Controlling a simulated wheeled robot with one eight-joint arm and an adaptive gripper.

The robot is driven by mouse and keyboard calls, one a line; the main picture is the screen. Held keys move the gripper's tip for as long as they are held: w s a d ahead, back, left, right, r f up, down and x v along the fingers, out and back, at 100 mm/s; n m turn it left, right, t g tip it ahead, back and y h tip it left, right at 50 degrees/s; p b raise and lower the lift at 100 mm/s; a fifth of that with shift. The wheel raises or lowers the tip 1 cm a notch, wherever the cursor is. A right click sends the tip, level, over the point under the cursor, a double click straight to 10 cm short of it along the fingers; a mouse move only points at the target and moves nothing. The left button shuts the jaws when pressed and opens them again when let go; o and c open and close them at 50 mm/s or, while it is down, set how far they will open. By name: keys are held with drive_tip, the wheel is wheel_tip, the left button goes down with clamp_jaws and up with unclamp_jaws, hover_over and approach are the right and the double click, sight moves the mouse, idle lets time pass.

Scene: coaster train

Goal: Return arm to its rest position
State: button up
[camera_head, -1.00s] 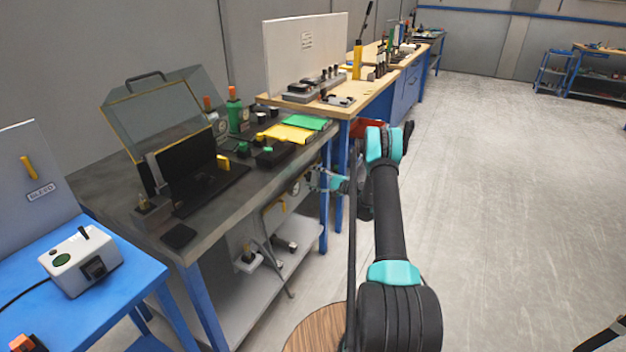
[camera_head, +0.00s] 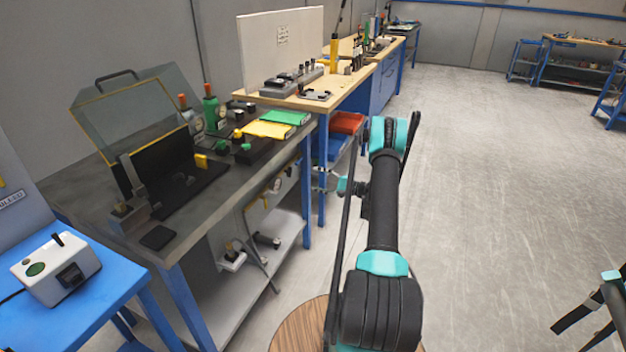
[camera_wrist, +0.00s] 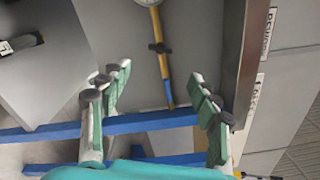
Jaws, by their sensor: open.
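My arm rises through the middle right of the head view, black with teal joints, beside the front edge of the grey workbench (camera_head: 215,215). My gripper (camera_head: 345,187) shows only as a small teal piece left of the forearm, partly hidden by the arm's own links, in front of the gap past the bench's right end. In the wrist view my gripper (camera_wrist: 160,88) has its green and grey fingers spread wide apart with nothing between them. Beyond the fingers are blue frame bars (camera_wrist: 150,123) and a yellow rod-like tool (camera_wrist: 160,50) on a grey surface.
The bench carries a clear-lidded case (camera_head: 150,105), green bottle (camera_head: 211,112) and yellow folder (camera_head: 268,129). A blue table (camera_head: 95,300) with a white box (camera_head: 55,270) stands at lower left. A red bin (camera_head: 347,122) sits behind the arm. Open floor (camera_head: 480,190) lies right.

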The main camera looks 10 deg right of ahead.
drive_tip(key=s+a+r+n+g+h, duration=0.3)
drive_tip(key=s+a+r, duration=0.35)
drive_tip(key=s, duration=0.25)
drive_tip(key=s+a+r+n+g+h, duration=0.25)
drive_tip(key=s+a+r+h, duration=0.2)
drive_tip(key=s+r, duration=0.35)
drive_tip(key=s+d+n+h, duration=0.2)
drive_tip(key=s+n+h, duration=0.1)
drive_tip(key=s, duration=1.2)
drive_tip(key=s+d+f+n+h, duration=0.1)
drive_tip(key=s+d+n+h, duration=0.1)
drive_tip(key=s, duration=1.4)
drive_tip(key=shift+f+n+g+h, duration=0.2)
drive_tip(key=shift+n+g+h, duration=0.35)
drive_tip(key=shift+h, duration=0.5)
drive_tip(key=shift+w, duration=0.1)
drive_tip(key=shift+c, duration=0.2)
